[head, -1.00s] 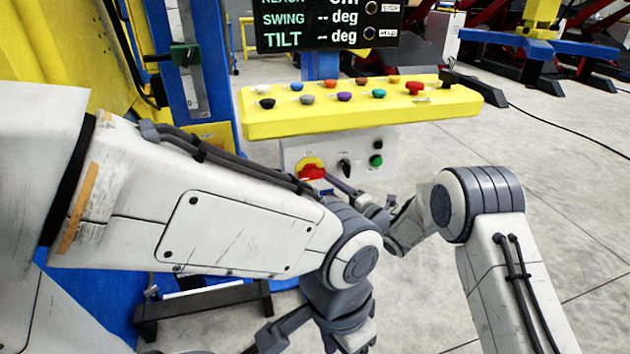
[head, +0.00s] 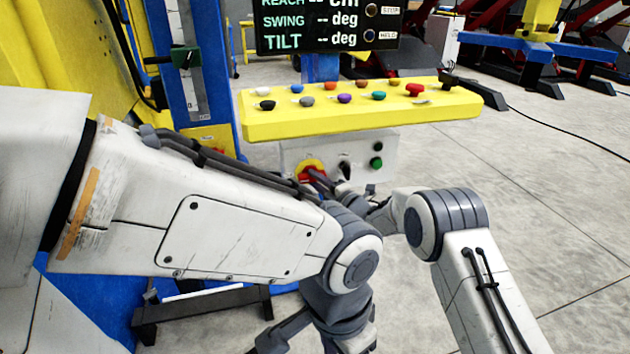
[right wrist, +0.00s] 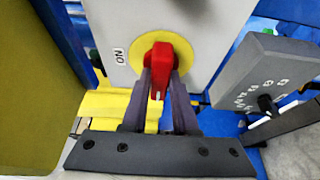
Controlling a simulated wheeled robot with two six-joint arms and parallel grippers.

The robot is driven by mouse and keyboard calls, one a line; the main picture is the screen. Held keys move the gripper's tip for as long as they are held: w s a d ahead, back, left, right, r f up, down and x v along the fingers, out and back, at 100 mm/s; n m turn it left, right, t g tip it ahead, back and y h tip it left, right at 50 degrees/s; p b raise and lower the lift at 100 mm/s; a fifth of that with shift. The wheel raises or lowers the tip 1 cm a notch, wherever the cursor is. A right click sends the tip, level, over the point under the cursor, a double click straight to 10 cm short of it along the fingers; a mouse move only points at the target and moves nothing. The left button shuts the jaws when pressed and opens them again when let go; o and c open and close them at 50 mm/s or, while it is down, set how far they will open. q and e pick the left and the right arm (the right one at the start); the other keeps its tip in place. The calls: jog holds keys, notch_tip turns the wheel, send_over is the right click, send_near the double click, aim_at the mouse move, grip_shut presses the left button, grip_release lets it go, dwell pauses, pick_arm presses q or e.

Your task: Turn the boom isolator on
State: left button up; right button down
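The boom isolator is a red handle on a yellow disc (head: 303,165), on the front of a light grey box (head: 294,150) under the yellow console. In the right wrist view the red handle (right wrist: 158,65) lies across the direction of the "ON" label (right wrist: 118,57) beside the yellow disc (right wrist: 190,50). My right gripper (right wrist: 160,88) has one finger on each side of the handle, very close; whether they press on it is unclear. In the head view its fingers (head: 318,178) reach the handle. My left gripper (head: 305,338) hangs low, partly cut off, away from the isolator.
A black selector (head: 344,170) and a green button (head: 376,162) sit right of the isolator on the same box. The yellow console (head: 350,122) with several coloured knobs overhangs it. A display (head: 328,25) stands above. Open floor lies to the right.

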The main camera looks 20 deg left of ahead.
jog(key=shift+f, duration=0.1)
jog(key=m+t+b, duration=0.3)
jog(key=m+b, duration=0.2)
jog(key=m, duration=0.2)
jog(key=m+t+h+b, duration=0.1)
jog(key=m+t+b, duration=0.2)
jog(key=m, duration=0.5)
jog(key=f+m+t+h+b, duration=0.1)
jog(key=m+t+b, duration=0.1)
jog(key=m+b, duration=0.4)
jog(key=shift+s+a+m+t+b, duration=0.2)
jog(key=shift+a+m+t+b, duration=0.15)
jog(key=shift+m, duration=0.35)
jog(key=shift+d, duration=0.1)
jog(key=c, duration=0.7)
grip_release()
jog(key=shift+r, duration=0.15)
